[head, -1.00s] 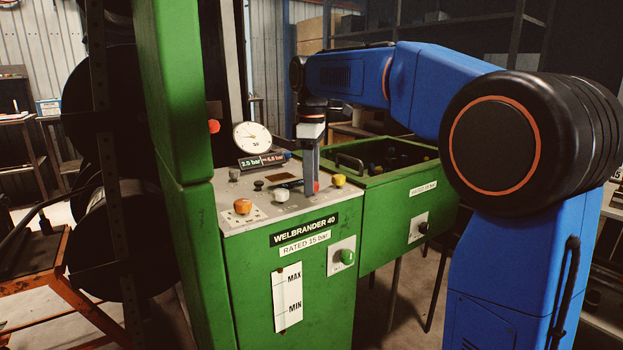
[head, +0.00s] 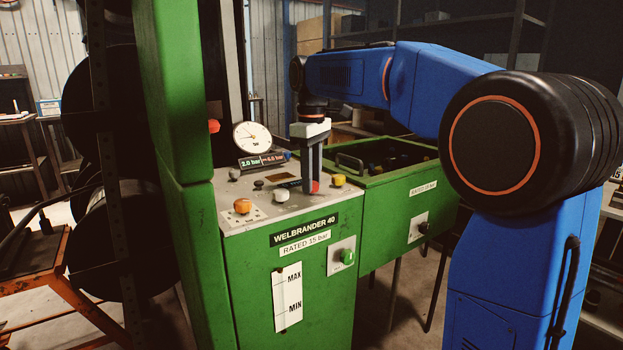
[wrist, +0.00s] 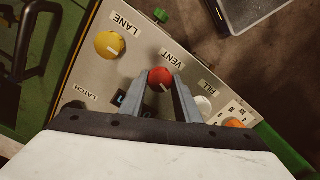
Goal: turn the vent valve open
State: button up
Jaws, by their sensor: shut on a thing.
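The vent valve is a round red knob (wrist: 160,79) under the VENT label on the grey panel (wrist: 185,58). In the wrist view it sits between the two grey fingers of my gripper (wrist: 161,84), which is shut on it. A pale pointer line on the knob points down and slightly right in that view. In the head view my gripper (head: 312,188) reaches straight down to the panel, and only a little of the red knob (head: 316,186) shows by the fingertips.
A yellow LANE knob (wrist: 110,44), a white FILL knob (wrist: 204,103) and an orange knob (head: 242,206) stand close by. A gauge (head: 252,137) and a pressure display (head: 262,161) are behind. A green bin (head: 400,200) adjoins at right.

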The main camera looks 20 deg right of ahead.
jog(key=m, duration=1.1)
jog(key=shift+m, duration=1.7)
jog(key=o, duration=1)
jog(key=shift+o, duration=0.2)
jog(key=shift+r, duration=0.15)
notch_tip(320, 180, up, 17)
jog(key=shift+s, duration=0.1)
